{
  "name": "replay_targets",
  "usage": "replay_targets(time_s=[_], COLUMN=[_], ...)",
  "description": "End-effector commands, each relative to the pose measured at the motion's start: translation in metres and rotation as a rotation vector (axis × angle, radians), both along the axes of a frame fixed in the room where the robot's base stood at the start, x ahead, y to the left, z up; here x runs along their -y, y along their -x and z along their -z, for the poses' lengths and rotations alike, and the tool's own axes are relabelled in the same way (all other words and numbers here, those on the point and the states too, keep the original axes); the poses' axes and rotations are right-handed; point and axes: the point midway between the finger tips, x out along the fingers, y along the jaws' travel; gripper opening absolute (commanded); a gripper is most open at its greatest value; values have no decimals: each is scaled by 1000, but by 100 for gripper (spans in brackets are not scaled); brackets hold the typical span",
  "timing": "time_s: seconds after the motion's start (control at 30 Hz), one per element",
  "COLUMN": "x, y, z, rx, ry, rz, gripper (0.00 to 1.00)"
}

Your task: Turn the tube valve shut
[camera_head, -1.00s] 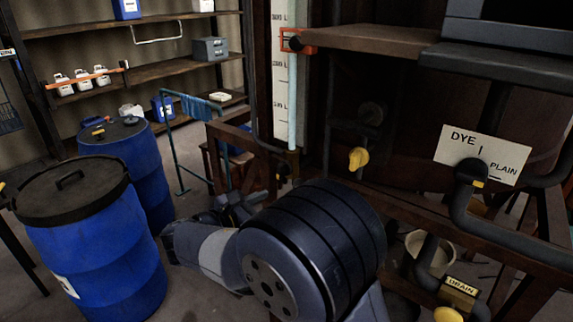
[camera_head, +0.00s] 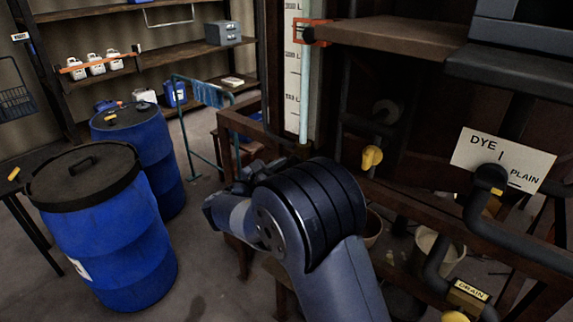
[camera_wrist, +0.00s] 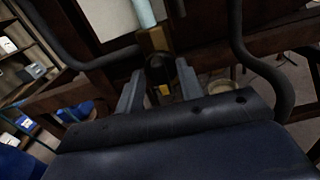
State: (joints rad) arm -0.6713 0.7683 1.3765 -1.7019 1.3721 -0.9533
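The pale blue sight tube (camera_head: 305,90) stands upright in front of a white scale board in the head view. Its lower end (camera_wrist: 146,14) meets a brass-coloured fitting (camera_wrist: 155,40) in the wrist view. Below the fitting is the tube valve (camera_wrist: 161,76), dark with a yellow mark. My gripper (camera_wrist: 160,82) is open, one finger on each side of the valve, with gaps visible; whether a finger touches it I cannot tell. In the head view my arm hides the valve and the fingertips.
A yellow-handled valve (camera_head: 371,157) is to the right of the tube. A DYE/PLAIN sign (camera_head: 502,160) with a dark pipe and a DRAIN label (camera_head: 468,291) are further right. Blue drums (camera_head: 104,232) stand at left. A pale bucket (camera_head: 440,252) sits under the frame.

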Motion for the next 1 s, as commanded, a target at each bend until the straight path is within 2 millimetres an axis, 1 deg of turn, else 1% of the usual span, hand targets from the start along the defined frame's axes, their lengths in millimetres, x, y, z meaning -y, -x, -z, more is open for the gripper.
replay_targets(time_s=[0.3, 0.37, 0.73, 1.0], x=[2, 2, 2, 2], y=[-3, -3, -2, -2], z=[0, 0, 0, 1], rx=[1, 1, 1, 4], ry=[-1, -1, -1, -5], rz=[1, 1, 0, 0], gripper=[35, 31, 1, 0])
